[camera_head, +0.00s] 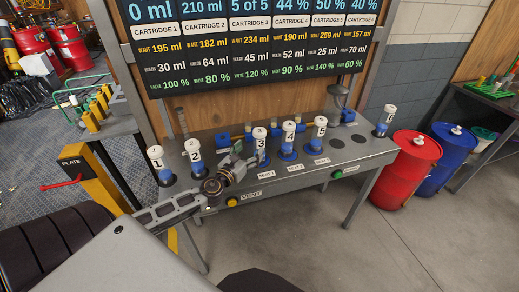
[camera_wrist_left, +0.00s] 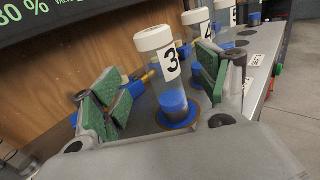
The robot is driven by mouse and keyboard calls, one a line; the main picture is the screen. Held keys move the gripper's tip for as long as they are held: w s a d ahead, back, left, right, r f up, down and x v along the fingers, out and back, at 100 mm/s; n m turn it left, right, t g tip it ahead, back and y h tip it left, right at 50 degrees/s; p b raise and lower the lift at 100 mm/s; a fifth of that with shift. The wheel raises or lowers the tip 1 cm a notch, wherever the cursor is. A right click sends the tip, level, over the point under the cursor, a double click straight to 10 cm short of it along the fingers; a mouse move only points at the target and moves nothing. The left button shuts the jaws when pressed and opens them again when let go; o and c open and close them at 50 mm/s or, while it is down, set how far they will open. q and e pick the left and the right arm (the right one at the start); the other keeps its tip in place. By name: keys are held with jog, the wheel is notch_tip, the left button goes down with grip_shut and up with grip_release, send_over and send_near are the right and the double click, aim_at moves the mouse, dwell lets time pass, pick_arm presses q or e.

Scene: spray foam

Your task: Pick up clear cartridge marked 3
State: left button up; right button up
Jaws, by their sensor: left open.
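The clear cartridge marked 3 (camera_head: 261,146) stands upright on the grey bench, with a white cap and blue contents at its bottom. In the left wrist view the cartridge (camera_wrist_left: 168,76) stands in a blue ring, between the lines of my two fingers. My left gripper (camera_head: 238,157) is open and empty, just left of this cartridge. In the left wrist view its green-padded fingers (camera_wrist_left: 157,92) are spread to either side, and neither visibly touches the cartridge. My right gripper is in neither view.
Cartridges 1 (camera_head: 158,165) and 2 (camera_head: 195,157) stand left of my gripper. Cartridges 4 (camera_head: 288,139) and 5 (camera_head: 318,134) stand close on the right, and 6 (camera_head: 385,120) at the bench's right end. A dark screen (camera_head: 250,50) hangs behind. Red (camera_head: 406,170) and blue drums (camera_head: 444,158) stand right.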

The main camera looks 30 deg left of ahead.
aim_at(256, 142)
pick_arm(q)
jog(key=shift+w, duration=1.85)
jog(key=shift+a, duration=0.1)
jog(key=shift+w, duration=0.2)
jog(key=shift+w+a+f+p, duration=0.15)
jog(key=shift+w+p, duration=0.15)
jog(key=shift+w, duration=0.9)
jog(key=shift+w+a+p, duration=0.15)
jog(key=shift+w+p, duration=0.15)
jog(key=shift+w, duration=0.9)
grip_shut()
